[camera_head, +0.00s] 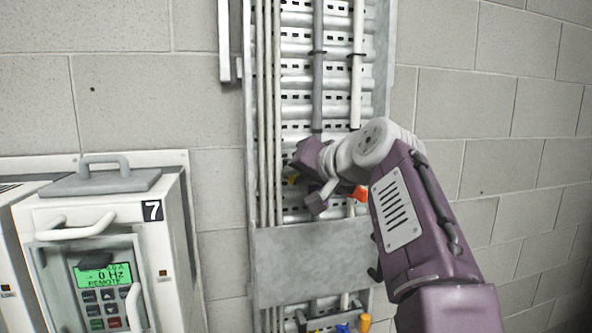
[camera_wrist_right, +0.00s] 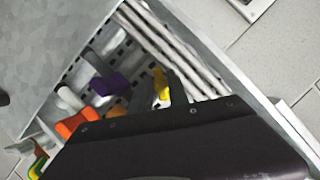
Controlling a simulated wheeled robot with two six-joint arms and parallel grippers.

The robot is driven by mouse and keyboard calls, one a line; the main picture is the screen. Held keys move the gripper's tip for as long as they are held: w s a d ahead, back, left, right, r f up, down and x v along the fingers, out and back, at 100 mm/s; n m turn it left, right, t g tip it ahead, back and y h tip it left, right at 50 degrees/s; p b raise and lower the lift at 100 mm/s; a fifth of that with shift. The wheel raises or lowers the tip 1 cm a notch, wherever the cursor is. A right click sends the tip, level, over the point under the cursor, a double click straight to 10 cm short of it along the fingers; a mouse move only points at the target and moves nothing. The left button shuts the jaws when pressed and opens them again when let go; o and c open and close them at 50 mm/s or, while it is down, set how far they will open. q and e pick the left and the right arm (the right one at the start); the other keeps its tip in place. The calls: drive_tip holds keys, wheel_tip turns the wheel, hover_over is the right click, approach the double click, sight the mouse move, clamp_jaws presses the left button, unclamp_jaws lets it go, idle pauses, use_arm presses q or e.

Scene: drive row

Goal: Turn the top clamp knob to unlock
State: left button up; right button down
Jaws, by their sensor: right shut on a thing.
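My right gripper (camera_head: 307,179) reaches in from the right to the metal cable tray on the wall. It is shut on a clamp part, which I take to be the top clamp knob; its fingers and wrist hide most of it. A bit of yellow (camera_head: 293,180) shows beside the fingers, and a yellow part (camera_wrist_right: 162,85) also shows in the right wrist view. An orange part (camera_head: 360,193) sits just right of the gripper and shows in the wrist view too (camera_wrist_right: 75,124). A purple piece (camera_wrist_right: 110,84) lies between them there. My left gripper is out of view.
The cable tray (camera_head: 267,213) runs up the block wall with grey and white cables. A plain metal cover plate (camera_head: 312,264) crosses it below the gripper. A drive cabinet marked 7 (camera_head: 103,213) stands at left. The wall right of my arm is clear.

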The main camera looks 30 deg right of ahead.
drive_tip(key=shift+r+n+g+h+p, duration=0.3)
drive_tip(key=shift+n+h, duration=0.45)
drive_tip(key=shift+n, duration=0.35)
drive_tip(key=shift+r+n+g+h+p, duration=0.2)
drive_tip(key=shift+n+h+p, duration=0.1)
drive_tip(key=shift+n+h, duration=0.65)
drive_tip(key=shift+n, duration=0.25)
drive_tip(key=c, duration=1.5)
unclamp_jaws()
drive_tip(key=shift+o, duration=0.2)
drive_tip(key=shift+s+a+f, duration=0.1)
drive_tip(key=shift+s, duration=0.05)
drive_tip(key=shift+s, duration=0.1)
